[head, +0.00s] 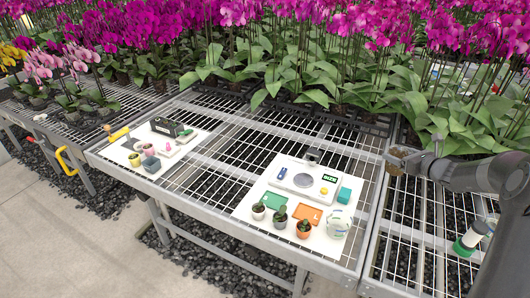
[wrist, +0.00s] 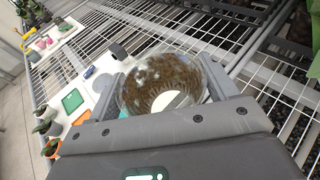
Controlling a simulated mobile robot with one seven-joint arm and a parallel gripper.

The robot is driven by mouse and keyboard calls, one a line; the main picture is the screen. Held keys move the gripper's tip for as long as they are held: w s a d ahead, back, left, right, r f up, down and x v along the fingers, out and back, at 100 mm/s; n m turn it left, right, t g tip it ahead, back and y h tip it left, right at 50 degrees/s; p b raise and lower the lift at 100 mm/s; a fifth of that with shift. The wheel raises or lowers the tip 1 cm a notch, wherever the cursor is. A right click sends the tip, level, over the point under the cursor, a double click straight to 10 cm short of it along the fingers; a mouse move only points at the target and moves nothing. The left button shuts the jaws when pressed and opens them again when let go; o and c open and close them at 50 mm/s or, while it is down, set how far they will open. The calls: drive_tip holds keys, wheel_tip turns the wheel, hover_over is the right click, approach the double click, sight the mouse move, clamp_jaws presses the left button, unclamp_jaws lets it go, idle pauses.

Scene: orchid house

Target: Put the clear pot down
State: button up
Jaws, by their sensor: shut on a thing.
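The clear pot (wrist: 158,88) fills the middle of the wrist view, with brown bark-like material and some pale bits in it. My gripper (wrist: 165,92) is shut on it, with a finger on either side. In the head view the pot (head: 396,164) is small and partly hidden by my gripper (head: 402,158). It is held above the wire bench, near the rail between two bench sections, to the right of and behind the white board (head: 262,196). The gripper hides part of its lower side.
The white board bears a scale (head: 304,179), a green tray (head: 274,200), an orange tray (head: 306,214), small potted plants and a white container (head: 339,222). A green-and-white bottle (head: 470,238) stands right. Orchids crowd the back. Bare mesh (head: 245,148) lies between the boards.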

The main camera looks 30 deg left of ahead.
drive_tip(key=f, duration=0.4)
drive_tip(key=shift+d+f, duration=0.25)
drive_tip(key=shift+f, duration=0.15)
drive_tip(key=shift+w+a+f, duration=0.6)
drive_tip(key=shift+a+f, duration=1.25)
drive_tip(key=shift+w+a+f, duration=0.6)
drive_tip(key=shift+a+f, duration=1.2)
drive_tip(key=shift+a, duration=0.05)
drive_tip(key=shift+w+a+f, duration=0.6)
drive_tip(key=shift+a+f, duration=1.25)
drive_tip(key=shift+f, duration=0.1)
drive_tip(key=o, duration=0.9)
drive_tip(key=shift+o, duration=0.2)
